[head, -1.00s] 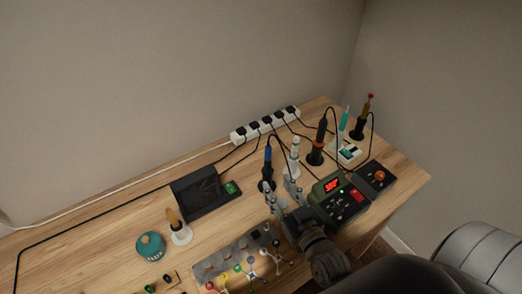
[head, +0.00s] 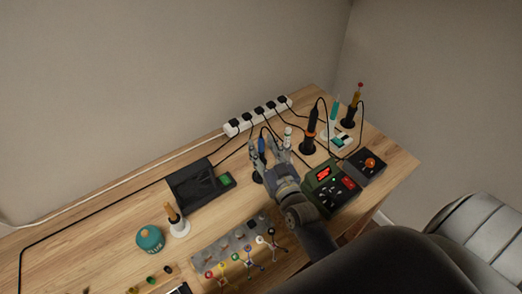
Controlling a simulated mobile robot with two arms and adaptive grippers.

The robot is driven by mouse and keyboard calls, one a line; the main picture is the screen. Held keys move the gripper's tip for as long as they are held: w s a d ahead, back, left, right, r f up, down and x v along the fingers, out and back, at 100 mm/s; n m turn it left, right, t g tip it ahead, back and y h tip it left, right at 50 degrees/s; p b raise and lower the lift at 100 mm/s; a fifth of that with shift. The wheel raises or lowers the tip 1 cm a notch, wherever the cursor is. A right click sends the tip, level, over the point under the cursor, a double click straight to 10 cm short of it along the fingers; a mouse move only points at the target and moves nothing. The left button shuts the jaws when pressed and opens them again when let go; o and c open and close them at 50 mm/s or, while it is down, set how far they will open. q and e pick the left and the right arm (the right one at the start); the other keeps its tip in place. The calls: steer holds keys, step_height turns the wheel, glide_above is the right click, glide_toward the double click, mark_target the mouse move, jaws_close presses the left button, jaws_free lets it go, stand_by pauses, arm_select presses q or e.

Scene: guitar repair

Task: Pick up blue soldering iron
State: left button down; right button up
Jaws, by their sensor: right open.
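The blue soldering iron (head: 262,143) stands upright in its dark stand (head: 257,178) near the middle of the bench. My right gripper (head: 268,150) is open at the iron, with its fingers pointing toward the wall. The iron's blue handle shows between or just behind the fingers; I cannot tell if they touch it. The gripper hides part of the iron and its stand. My left gripper is not in view.
A white iron (head: 288,138) stands just right of the gripper. A dark iron (head: 311,125) and a green station with a red display (head: 324,174) are farther right. A black device (head: 199,186) lies left. A white power strip (head: 258,115) lies behind.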

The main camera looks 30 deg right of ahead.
steer(key=shift+w+d+f, duration=0.1)
steer(key=shift+w, duration=0.85)
steer(key=shift+s, duration=0.1)
steer(key=shift+c, duration=0.3)
jaws_close()
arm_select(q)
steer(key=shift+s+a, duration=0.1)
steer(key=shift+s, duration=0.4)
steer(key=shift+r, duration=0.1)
arm_select(e)
step_height(320, 180, up, 10)
steer(key=shift+r, duration=0.1)
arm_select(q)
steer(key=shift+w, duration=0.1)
